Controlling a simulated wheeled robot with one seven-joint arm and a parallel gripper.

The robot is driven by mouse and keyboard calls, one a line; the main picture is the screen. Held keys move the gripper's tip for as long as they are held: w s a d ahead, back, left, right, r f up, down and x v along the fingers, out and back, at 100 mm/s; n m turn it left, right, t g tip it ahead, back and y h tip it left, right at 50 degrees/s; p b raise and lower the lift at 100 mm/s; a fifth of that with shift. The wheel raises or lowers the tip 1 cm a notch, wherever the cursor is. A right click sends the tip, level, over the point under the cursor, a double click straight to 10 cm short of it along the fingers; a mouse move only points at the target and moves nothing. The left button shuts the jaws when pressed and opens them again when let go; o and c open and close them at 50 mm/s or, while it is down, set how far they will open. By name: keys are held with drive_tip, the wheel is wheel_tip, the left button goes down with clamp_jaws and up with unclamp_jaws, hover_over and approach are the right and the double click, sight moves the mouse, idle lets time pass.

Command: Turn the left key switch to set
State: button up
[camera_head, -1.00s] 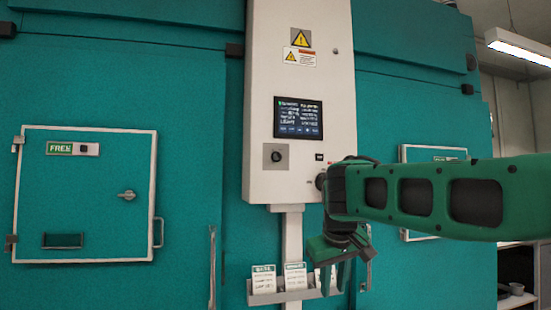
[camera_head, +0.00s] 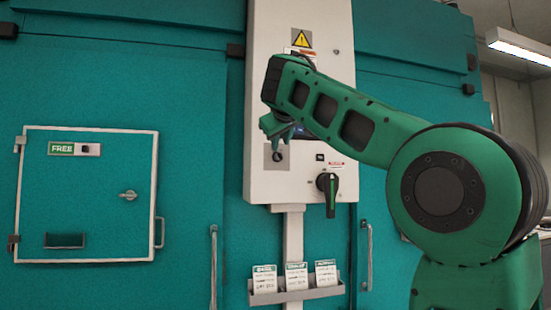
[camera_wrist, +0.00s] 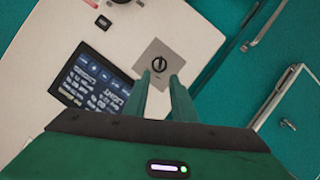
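The left key switch (camera_head: 277,157) is a round dark switch on a square grey plate, low on the left of the white control box (camera_head: 262,187). In the wrist view the key switch (camera_wrist: 159,64) faces me with an upright slot or key. My gripper (camera_head: 279,140) is in front of the box, just above the switch in the head view, partly covering its plate. In the wrist view the two green fingers of my gripper (camera_wrist: 160,77) are apart, with their tips pointing at the switch's lower edge. Nothing is between them. Contact with the switch cannot be told.
A black rotary handle (camera_head: 328,188) is to the right on the box. The screen (camera_wrist: 92,77) is beside the switch, mostly hidden by my arm in the head view. A card rack (camera_head: 296,294) hangs below. A small door marked FREE (camera_head: 100,200) is at left.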

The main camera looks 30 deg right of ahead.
sight(279, 153)
drive_tip(key=x, duration=0.8)
drive_tip(key=shift+w+d+f, duration=0.1)
drive_tip(key=shift+w, duration=0.05)
drive_tip(key=shift+c, duration=0.3)
clamp_jaws()
